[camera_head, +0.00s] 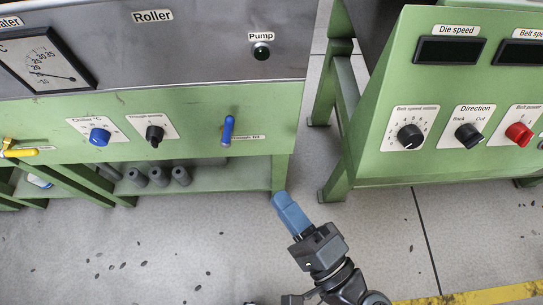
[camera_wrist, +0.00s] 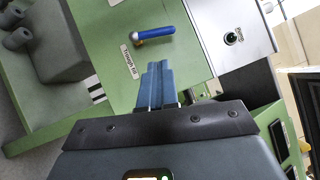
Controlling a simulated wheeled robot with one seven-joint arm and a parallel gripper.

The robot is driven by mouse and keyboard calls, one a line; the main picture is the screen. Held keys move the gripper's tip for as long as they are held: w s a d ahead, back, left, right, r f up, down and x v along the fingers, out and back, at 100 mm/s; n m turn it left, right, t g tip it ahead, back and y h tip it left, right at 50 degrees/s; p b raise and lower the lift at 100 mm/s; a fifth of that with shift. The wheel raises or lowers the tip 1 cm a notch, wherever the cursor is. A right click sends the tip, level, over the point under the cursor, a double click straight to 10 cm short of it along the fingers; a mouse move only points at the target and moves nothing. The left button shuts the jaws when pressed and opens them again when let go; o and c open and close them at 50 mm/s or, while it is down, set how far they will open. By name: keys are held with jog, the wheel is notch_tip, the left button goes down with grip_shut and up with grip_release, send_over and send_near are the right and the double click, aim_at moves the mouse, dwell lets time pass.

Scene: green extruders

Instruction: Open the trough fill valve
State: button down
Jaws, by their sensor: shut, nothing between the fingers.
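The trough fill valve has a blue lever (camera_head: 228,130) on the green front panel of the left machine. The lever stands nearly upright in the head view, left of a small label (camera_head: 247,137). In the wrist view the blue lever (camera_wrist: 155,33) lies crosswise beyond my fingertips, near its "Trough fill" label (camera_wrist: 129,61). My gripper (camera_head: 279,197) has blue fingers and is shut and empty, below and right of the lever in the head view. Its fingers (camera_wrist: 155,70) point toward the panel in the wrist view and appear apart from the lever.
A blue chiller knob (camera_head: 100,137) and a black knob (camera_head: 154,136) sit left of the lever. A yellow-handled valve (camera_head: 24,152) is at the far left. A second green machine (camera_head: 450,130) stands right.

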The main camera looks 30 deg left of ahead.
aim_at(227, 130)
jog(key=p+x, duration=0.1)
jog(key=x, duration=1.2)
jog(key=shift+w+a, duration=0.25)
jog(key=shift+r, duration=0.1)
jog(key=shift+s+a+r+n+h+p, duration=0.2)
jog(key=shift+r+n+h+p, duration=0.15)
jog(key=shift+p, duration=0.6)
jog(key=shift+a+n, duration=0.1)
jog(key=shift+n, duration=0.15)
jog(key=shift+s+a, duration=0.2)
jog(key=shift+a, duration=0.1)
jog(key=b+v, duration=0.1)
jog(key=v, duration=0.6)
jog(key=shift+d, duration=0.4)
